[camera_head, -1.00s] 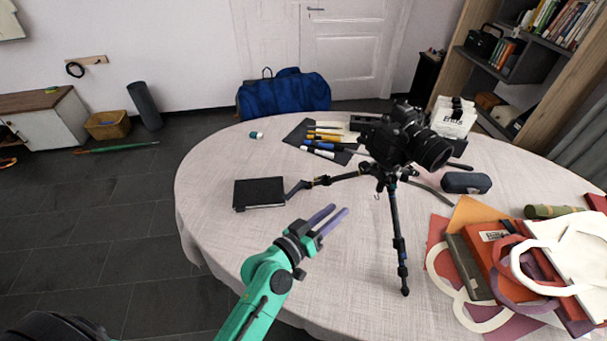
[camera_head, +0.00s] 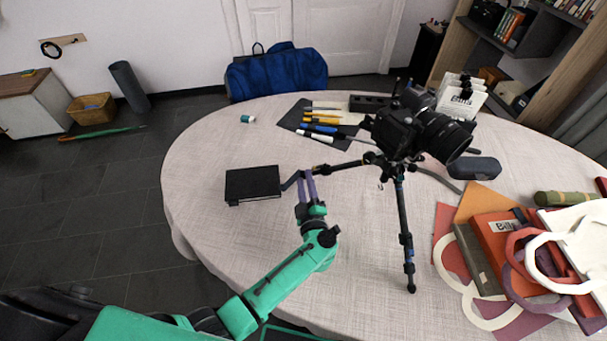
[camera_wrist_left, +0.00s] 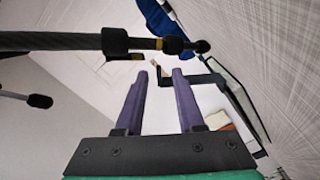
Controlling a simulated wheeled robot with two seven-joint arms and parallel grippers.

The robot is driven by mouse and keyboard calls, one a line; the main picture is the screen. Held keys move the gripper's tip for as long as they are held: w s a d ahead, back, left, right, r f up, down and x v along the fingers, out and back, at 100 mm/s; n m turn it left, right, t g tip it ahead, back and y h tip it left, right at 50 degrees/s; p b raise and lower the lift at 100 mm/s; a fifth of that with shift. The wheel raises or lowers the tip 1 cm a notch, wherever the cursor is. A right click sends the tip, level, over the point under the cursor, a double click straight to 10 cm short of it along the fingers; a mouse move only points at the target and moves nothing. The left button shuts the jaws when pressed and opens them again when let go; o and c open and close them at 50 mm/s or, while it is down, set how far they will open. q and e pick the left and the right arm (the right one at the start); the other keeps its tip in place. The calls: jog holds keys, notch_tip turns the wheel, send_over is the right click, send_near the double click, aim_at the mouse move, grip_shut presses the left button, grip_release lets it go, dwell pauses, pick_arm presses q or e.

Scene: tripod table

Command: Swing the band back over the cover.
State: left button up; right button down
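A black notebook (camera_head: 252,183) lies on the left part of the round table. A dark band (camera_head: 291,181) sticks out from its right side toward my left gripper (camera_head: 305,187). In the left wrist view the band (camera_wrist_left: 205,79) looks like a stiff bent strip beside the notebook's edge (camera_wrist_left: 240,105). Its bent end lies in line with the gap between the purple fingertips (camera_wrist_left: 160,76). The fingers are apart, with a gap between them; I cannot tell whether either touches the band. My right gripper is not in view.
A camera (camera_head: 418,128) stands on a tripod (camera_head: 403,220); one leg (camera_wrist_left: 60,41) reaches close to the fingertips. Pens (camera_head: 322,128) lie on a dark mat behind. Folders and bags (camera_head: 500,240) fill the right side. The front table area is clear.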

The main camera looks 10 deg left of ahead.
aim_at(300, 172)
pick_arm(q)
jog(key=x, duration=0.3)
jog(key=shift+w, duration=0.2)
grip_shut()
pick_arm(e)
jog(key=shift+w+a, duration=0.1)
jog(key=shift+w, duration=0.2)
pick_arm(q)
jog(key=shift+s, duration=0.1)
jog(key=shift+s+a+r+n+p, duration=0.2)
jog(key=shift+a+r+n+p, duration=0.35)
jog(key=shift+n, duration=0.45)
jog(key=a+n, duration=0.1)
jog(key=a+r+n+p, duration=0.1)
jog(key=n, duration=0.1)
jog(key=shift+s+r, duration=0.2)
jog(key=shift+s, duration=0.2)
jog(key=shift+s+a+r+n+p, duration=0.15)
jog(key=shift+a+n+p, duration=0.15)
jog(key=shift+a+p, duration=0.2)
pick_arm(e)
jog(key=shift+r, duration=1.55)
